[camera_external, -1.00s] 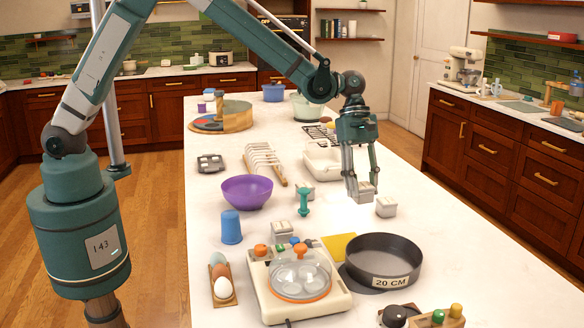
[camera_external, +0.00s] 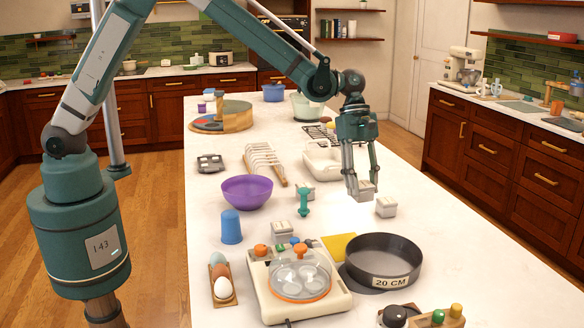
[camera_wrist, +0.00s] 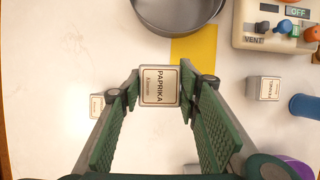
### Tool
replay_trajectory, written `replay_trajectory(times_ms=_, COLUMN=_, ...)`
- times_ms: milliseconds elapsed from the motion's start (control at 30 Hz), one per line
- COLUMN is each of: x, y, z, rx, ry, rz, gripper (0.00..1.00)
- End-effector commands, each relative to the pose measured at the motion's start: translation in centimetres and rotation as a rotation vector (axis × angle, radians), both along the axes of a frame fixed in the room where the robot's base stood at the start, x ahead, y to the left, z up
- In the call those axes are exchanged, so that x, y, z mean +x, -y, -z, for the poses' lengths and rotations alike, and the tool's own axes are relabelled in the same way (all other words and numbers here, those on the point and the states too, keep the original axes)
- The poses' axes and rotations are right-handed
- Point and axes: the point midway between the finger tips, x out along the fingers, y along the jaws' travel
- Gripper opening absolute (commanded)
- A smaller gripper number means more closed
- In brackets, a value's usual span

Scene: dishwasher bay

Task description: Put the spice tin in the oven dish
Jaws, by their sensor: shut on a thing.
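A small pale-grey spice tin labelled PAPRIKA (camera_wrist: 160,86) sits between my fingertips in the wrist view. It also shows in the external view (camera_external: 366,191), low over the white counter; I cannot tell whether it touches the surface. My gripper (camera_external: 361,184) points down and is shut on this tin. A white, shallow rectangular dish, likely the oven dish (camera_external: 312,165), stands farther back on the counter, left of my gripper. It is partly hidden and is not in the wrist view.
Similar tins stand to the right (camera_external: 386,207) and front left (camera_external: 282,229). A dark round 20 CM pan (camera_external: 382,283) and an egg cooker (camera_external: 325,306) stand in front.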

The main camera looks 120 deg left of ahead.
Motion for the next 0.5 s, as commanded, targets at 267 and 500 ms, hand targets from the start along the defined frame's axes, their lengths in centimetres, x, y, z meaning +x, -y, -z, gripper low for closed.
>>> replay_trajectory(times_ms=267, x=-1.3, y=-2.9, z=-0.1, rx=0.000, ry=-0.001, rz=-0.051, gripper=0.18)
replay_trajectory(times_ms=500, x=-4.2, y=-8.6, z=-0.2, rx=0.002, ry=-0.001, rz=-0.155, gripper=0.18)
